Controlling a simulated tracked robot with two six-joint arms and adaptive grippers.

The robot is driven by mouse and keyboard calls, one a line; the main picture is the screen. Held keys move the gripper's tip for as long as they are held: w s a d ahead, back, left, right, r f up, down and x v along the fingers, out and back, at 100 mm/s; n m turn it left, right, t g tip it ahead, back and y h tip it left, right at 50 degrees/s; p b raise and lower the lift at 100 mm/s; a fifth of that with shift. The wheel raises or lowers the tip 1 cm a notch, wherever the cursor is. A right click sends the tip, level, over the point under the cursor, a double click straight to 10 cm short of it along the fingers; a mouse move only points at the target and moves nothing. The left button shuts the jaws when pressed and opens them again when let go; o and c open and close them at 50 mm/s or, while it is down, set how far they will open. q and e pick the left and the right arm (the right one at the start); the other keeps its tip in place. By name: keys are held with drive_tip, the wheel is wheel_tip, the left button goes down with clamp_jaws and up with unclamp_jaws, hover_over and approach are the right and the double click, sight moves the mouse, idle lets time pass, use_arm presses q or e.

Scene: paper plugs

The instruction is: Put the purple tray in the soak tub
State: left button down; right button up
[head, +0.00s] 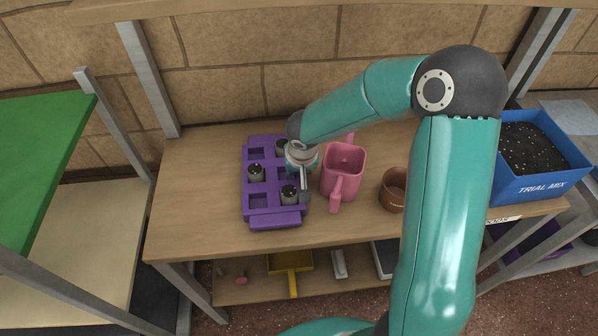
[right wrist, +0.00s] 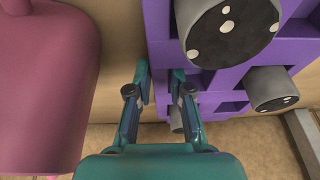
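The purple tray (head: 247,190) lies on the wooden bench in the head view, with several dark cylindrical plugs in its cells. Its near-vertical wall and cells also fill the upper right of the right wrist view (right wrist: 158,50). My right gripper (head: 304,186) points down at the tray's right edge. The tray looks level on the bench. My left gripper is not in view. I cannot make out the soak tub for certain.
A pink watering can (head: 345,172) stands close right of the gripper. A brown pot (head: 392,190) is farther right. A blue box of soil marked "TRIAL MIX" (head: 540,187) sits at the right. A green-topped table (head: 38,150) is at the left. The bench left of the tray is clear.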

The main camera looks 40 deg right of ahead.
drive_tip(key=shift+o, duration=1.3)
drive_tip(key=shift+r, duration=0.1)
